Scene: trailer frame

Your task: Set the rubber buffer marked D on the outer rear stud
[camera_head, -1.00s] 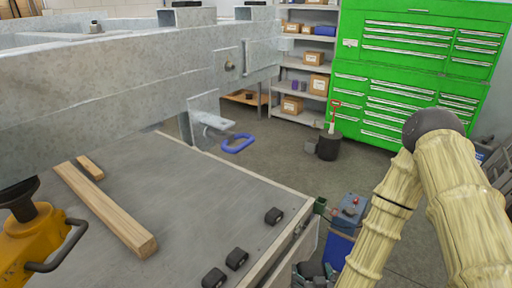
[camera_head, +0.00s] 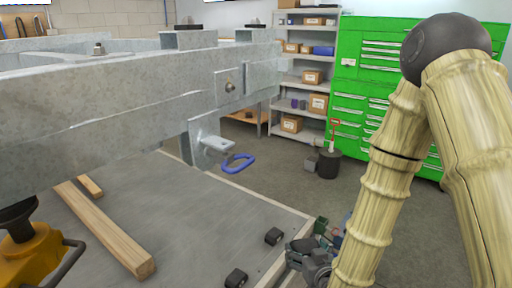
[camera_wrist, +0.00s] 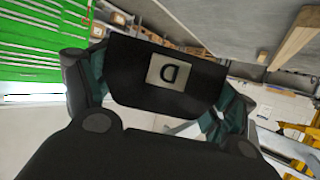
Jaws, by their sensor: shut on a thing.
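The black rubber buffer (camera_wrist: 135,88) shows its pale plate with the letter D in the wrist view. My gripper (camera_wrist: 160,95) is shut on it, with a finger at each side. In the head view my gripper (camera_head: 310,260) is low beside the bench's right edge, away from the frame; the buffer cannot be made out there. The galvanized trailer frame (camera_head: 90,125) crosses the left half. An upright stud (camera_head: 98,48) stands on its top, and a bolt (camera_head: 229,86) is on its side. I cannot tell which stud is the outer rear one.
Loose black buffers (camera_head: 274,236) (camera_head: 236,278) lie on the bench (camera_head: 190,240) beside a wooden batten (camera_head: 105,228). A yellow jack (camera_head: 30,255) stands at lower left. Open floor (camera_head: 275,165) lies beyond the bench.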

